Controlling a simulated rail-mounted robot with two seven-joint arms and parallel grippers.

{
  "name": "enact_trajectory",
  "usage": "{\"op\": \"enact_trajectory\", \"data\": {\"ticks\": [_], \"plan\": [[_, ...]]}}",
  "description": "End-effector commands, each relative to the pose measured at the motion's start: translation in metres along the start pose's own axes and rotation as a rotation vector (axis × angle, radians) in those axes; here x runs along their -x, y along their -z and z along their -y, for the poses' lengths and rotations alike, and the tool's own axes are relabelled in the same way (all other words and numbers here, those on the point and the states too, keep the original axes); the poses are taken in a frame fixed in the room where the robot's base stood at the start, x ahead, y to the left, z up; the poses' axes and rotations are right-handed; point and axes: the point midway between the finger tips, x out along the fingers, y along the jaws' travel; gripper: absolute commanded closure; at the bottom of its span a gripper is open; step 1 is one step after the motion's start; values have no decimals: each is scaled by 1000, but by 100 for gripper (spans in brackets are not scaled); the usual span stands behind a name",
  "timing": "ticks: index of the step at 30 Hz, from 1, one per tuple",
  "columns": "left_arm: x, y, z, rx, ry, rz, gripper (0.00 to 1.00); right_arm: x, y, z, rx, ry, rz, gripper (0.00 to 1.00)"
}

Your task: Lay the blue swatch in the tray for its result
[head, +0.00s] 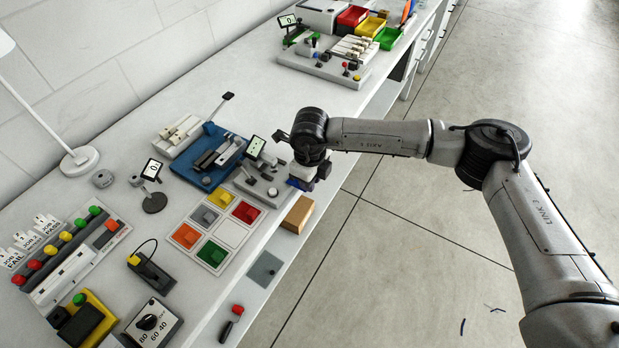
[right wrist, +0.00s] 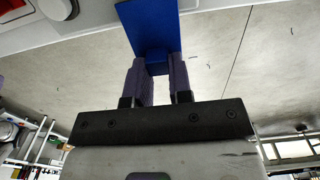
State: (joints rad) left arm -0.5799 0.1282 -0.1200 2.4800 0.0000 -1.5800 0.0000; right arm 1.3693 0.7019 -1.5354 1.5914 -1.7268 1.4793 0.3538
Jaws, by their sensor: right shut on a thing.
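The blue swatch (right wrist: 148,28) is a flat blue piece held between the two fingertips of my right gripper (right wrist: 157,75) in the right wrist view. In the head view only a small part of the blue swatch (head: 297,184) shows below my right gripper (head: 305,178), at the bench's front edge beside a small grey device. Red (head: 352,16), yellow (head: 370,27) and green (head: 388,39) trays stand in a row at the far end of the bench. I cannot tell from the picture which one matches the swatch's result. My left gripper is not in view.
A board of coloured squares (head: 230,232), a blue fixture (head: 188,168), a small display (head: 152,169) and a wooden block (head: 298,214) are near the gripper. A grey station (head: 318,68) stands before the trays. The floor right of the bench is open.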

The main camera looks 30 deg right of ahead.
Motion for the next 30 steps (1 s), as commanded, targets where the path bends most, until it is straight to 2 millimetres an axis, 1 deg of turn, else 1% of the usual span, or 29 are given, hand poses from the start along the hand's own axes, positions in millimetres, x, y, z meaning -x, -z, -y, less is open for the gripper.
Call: {"op": "enact_trajectory", "data": {"ticks": [8,20,30], "plan": [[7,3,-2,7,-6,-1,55,11,0,0,0,0,0,100],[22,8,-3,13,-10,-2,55,34,0,0,0,0,1,100],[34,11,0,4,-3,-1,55,53,0,0,0,0,0,100]]}}
